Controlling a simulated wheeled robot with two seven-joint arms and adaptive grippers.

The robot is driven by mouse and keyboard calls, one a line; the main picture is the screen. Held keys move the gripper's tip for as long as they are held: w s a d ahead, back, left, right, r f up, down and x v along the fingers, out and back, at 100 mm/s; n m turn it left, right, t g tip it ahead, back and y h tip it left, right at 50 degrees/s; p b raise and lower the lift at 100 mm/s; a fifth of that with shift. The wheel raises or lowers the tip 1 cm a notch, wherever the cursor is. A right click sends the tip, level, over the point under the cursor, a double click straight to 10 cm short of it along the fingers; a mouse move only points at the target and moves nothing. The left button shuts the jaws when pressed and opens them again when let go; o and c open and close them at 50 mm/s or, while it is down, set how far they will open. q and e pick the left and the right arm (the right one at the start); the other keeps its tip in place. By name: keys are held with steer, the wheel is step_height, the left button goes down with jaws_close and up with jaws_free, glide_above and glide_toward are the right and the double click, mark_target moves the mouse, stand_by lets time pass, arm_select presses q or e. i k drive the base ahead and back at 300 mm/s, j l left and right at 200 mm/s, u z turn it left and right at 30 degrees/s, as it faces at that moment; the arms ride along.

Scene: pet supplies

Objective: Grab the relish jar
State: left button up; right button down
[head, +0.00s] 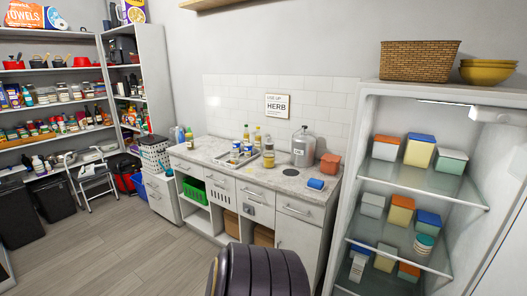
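No jar in view has a label that I can read, so I cannot tell for sure which one is the relish jar. A small jar with yellowish-brown contents (268,158) stands upright on the speckled counter (215,152), near the front edge and right of a tray of small containers (236,155). More small jars stand in rows on the shelves at the left (60,128), too small to identify. Neither of my grippers shows in the head view.
A grey metal canister (303,147), an orange container (330,163) and a blue item (316,184) stand on the counter's right part. An open fridge (372,130) with lidded boxes is at right. A step stool (92,180) stands left. The wooden floor between is clear.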

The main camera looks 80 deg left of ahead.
mark_target(189, 138)
steer(key=u, duration=3.4)
